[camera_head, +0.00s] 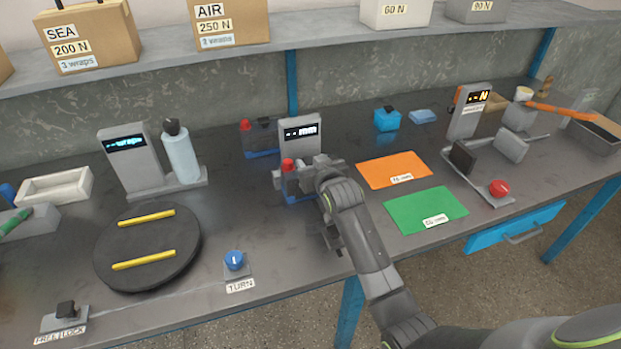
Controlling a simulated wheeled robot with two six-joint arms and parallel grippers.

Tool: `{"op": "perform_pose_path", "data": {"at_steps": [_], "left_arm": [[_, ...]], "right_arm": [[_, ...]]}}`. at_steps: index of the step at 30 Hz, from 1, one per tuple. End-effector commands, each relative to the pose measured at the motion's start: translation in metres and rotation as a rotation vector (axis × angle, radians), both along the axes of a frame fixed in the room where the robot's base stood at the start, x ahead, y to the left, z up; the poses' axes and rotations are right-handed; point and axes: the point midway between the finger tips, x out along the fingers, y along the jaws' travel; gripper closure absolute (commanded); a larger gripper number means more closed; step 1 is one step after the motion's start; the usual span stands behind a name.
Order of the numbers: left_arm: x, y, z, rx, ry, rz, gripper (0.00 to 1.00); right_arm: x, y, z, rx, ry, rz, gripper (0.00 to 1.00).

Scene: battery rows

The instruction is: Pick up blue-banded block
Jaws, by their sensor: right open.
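A dark block with a blue band round its base and a red terminal (290,186) stands on the bench in front of the small "mm" display gauge (300,135). My right gripper (308,176) is at this block, coming from the right, with its jaws open. The gripper covers part of the block, and I cannot tell whether the fingers touch it. A second dark block with a blue band and red terminal (261,141) stands behind, left of the gauge. My left gripper is out of view.
A black turntable (150,270) with yellow strips lies at the left, beside a blue knob (234,260). Orange (378,165) and green (408,205) mats lie flat on the right. A press with a red button (499,188) stands beyond them. A shelf with boxes overhangs the back.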

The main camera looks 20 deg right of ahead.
Motion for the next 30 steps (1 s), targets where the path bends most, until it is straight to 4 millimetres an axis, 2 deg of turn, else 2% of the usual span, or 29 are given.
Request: {"op": "perform_pose_path", "data": {"at_steps": [8, 11, 18, 19, 30], "left_arm": [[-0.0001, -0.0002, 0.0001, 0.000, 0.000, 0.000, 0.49], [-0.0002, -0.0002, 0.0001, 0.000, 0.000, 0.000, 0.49], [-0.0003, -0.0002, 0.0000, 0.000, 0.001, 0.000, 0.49], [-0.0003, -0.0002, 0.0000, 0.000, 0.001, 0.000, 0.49], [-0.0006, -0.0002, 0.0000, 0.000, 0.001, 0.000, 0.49]], "right_arm": [[0.0024, -0.0001, -0.0011, 0.000, 0.000, 0.000, 0.56], [0.0023, 0.0000, -0.0011, 0.000, 0.001, 0.000, 0.67], [0.0021, 0.0001, -0.0012, 0.000, 0.001, 0.000, 0.98], [0.0020, 0.0001, -0.0013, 0.000, 0.001, 0.000, 1.00], [0.0020, 0.0002, -0.0014, 0.000, 0.002, 0.000, 1.00]]}}
